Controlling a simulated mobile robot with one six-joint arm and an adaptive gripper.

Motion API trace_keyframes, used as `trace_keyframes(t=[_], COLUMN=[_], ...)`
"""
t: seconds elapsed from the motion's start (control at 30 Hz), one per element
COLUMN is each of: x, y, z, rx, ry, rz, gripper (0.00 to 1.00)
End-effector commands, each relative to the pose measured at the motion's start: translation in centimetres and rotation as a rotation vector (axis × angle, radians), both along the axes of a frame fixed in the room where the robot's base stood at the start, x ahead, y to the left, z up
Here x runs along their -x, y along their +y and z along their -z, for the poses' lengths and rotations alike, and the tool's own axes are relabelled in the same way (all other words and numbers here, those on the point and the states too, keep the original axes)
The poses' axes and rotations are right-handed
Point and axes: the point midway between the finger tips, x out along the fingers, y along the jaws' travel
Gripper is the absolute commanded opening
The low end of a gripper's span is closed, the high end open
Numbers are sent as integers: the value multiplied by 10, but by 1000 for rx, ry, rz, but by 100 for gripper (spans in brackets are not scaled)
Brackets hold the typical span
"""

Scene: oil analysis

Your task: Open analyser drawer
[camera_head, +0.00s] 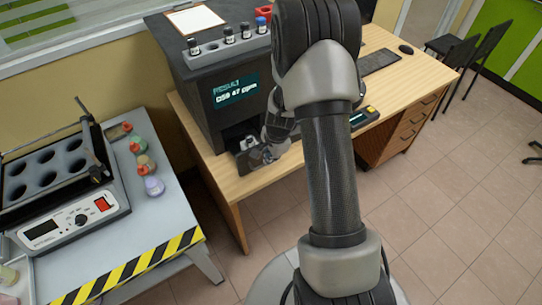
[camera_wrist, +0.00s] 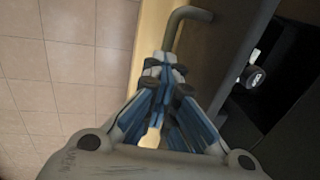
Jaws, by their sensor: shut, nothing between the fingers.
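The analyser (camera_head: 203,98) is a dark box on the wooden desk, with a lit result screen (camera_head: 236,91). Its drawer (camera_head: 241,157) is low on the front and appears to stand partly out, with a small light-coloured item in the opening. My gripper (camera_head: 268,154) is at the drawer front, partly hidden by my arm. In the wrist view my gripper (camera_wrist: 166,62) is shut and empty, its tips at the bent grey drawer handle (camera_wrist: 186,14). I cannot tell whether they touch it. A dark-capped vial (camera_wrist: 253,77) shows in the dark space behind the drawer front.
Several dark-capped bottles stand in a rack (camera_head: 215,48) on the analyser, beside a clipboard (camera_head: 195,19). A keyboard (camera_head: 380,61) and mouse (camera_head: 406,49) lie on the desk (camera_head: 207,160). A grey bench (camera_head: 165,215) at left holds a heater block and flasks. The floor in front is clear.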

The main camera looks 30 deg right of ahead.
Motion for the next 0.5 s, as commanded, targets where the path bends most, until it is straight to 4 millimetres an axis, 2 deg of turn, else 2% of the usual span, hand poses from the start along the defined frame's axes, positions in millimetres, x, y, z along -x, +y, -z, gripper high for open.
trace_keyframes(t=[0.07, 0.43, 0.5], x=[1, 3, 3], y=[1, 1, 1], z=[2, 5, 4], rx=[-1, -3, -3], ry=[4, 9, 9], rz=[0, -1, 0], gripper=[5, 30, 30])
